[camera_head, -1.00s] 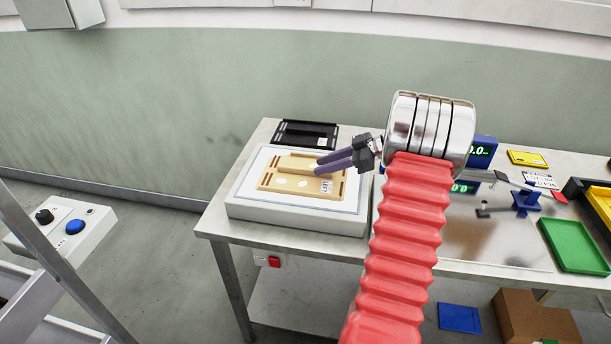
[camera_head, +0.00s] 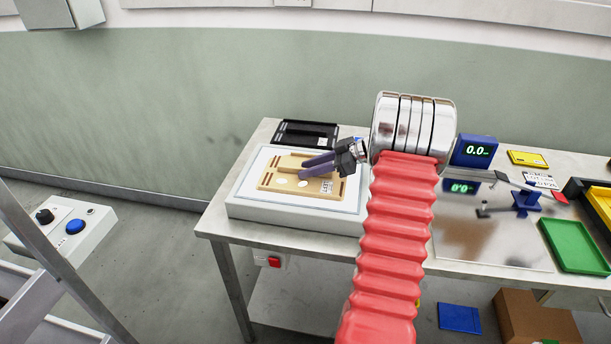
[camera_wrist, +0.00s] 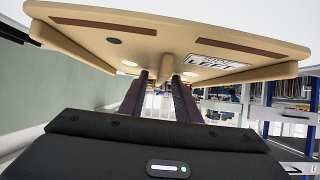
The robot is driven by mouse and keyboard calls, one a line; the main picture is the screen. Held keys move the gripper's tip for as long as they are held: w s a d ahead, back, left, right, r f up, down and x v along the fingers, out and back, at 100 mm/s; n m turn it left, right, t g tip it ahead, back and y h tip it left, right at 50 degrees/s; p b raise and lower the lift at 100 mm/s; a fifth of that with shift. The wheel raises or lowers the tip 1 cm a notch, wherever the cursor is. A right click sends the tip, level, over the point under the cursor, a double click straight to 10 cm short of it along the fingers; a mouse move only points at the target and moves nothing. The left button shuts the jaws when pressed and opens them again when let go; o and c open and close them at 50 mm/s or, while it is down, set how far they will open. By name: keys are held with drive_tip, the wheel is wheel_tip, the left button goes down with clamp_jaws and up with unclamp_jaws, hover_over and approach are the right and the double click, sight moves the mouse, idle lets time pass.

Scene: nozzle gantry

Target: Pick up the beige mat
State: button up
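The beige mat (camera_head: 268,184) is a flat plate with dark slots, pale round spots, a printed label and a raised rib. It lies on a white raised platform (camera_head: 245,206) at the left of the table. In the wrist view the beige mat (camera_wrist: 90,38) fills the top, label to the right. My gripper (camera_head: 303,168) reaches in from the right, its purple fingers over the middle of the mat. In the wrist view my gripper (camera_wrist: 161,76) has its fingers apart, pointing at the raised middle part. Whether they touch it I cannot tell.
A black tray (camera_head: 300,134) lies just behind the platform. To the right are a blue display (camera_head: 474,151), a yellow tray (camera_head: 527,158), a blue stand (camera_head: 525,201) and a green tray (camera_head: 575,246). A control box (camera_head: 70,232) stands at the far left.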

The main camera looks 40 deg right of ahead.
drive_tip(key=shift+c, duration=0.5)
clamp_jaws()
idle(0.3)
